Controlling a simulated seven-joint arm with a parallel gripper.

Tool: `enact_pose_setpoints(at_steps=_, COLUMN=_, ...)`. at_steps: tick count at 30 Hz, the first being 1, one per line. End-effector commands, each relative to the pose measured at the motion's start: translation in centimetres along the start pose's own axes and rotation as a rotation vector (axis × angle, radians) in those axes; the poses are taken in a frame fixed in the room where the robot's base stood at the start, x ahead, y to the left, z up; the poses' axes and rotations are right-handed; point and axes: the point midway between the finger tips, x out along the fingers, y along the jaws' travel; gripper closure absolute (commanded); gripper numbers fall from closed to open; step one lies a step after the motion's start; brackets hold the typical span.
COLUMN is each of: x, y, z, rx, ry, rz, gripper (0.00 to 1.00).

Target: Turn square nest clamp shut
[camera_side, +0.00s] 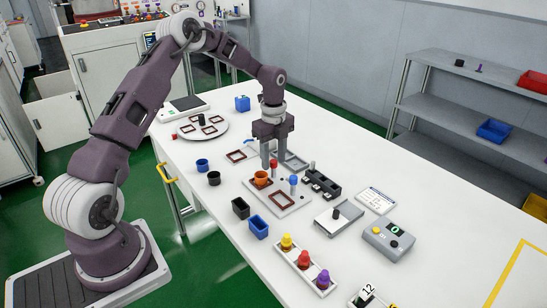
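A light grey fixture plate (296,206) lies on the table and carries an empty brown square nest frame (274,202) near its front. An orange pot (261,179) stands in a place at the plate's back left. A red-topped post (273,166) and a blue-topped post (293,183) stand along the plate's right side. The blue one is nearer the square frame. I cannot tell whether either clamp is open or shut. My gripper (273,160) points down above the plate's back edge, with its fingers apart beside the red-topped post. I see nothing between them.
A black block holder (323,184) stands close to the plate's right. Blue and black cups and bins, including a blue bin (258,228), stand to the left. A rack (300,266) with yellow, red and purple pieces is in front. A grey control box (388,242) stands at the right.

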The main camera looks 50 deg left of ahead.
Motion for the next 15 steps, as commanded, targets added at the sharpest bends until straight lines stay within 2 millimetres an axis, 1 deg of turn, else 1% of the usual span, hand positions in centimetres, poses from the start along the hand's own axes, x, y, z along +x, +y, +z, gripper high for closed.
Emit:
enact_pose_setpoints(at_steps=1, x=-0.02, y=0.0, z=0.0, rx=0.0, ry=0.0, rz=0.0, gripper=0.65)
enact_pose_setpoints(at_steps=5, x=-0.03, y=0.0, z=0.0, rx=0.0, ry=0.0, rz=0.0, gripper=0.9)
enact_pose_setpoints(at_steps=6, x=-0.04, y=0.0, z=0.0, rx=-0.001, ry=0.0, rz=0.0, gripper=0.98)
enact_pose_setpoints(at_steps=7, x=-0.04, y=0.0, z=0.0, rx=-0.001, ry=0.0, rz=0.0, gripper=1.0)
enact_pose_setpoints(at_steps=15, x=-0.07, y=-0.01, z=-0.02, rx=-0.015, ry=0.0, rz=0.0, gripper=1.0)
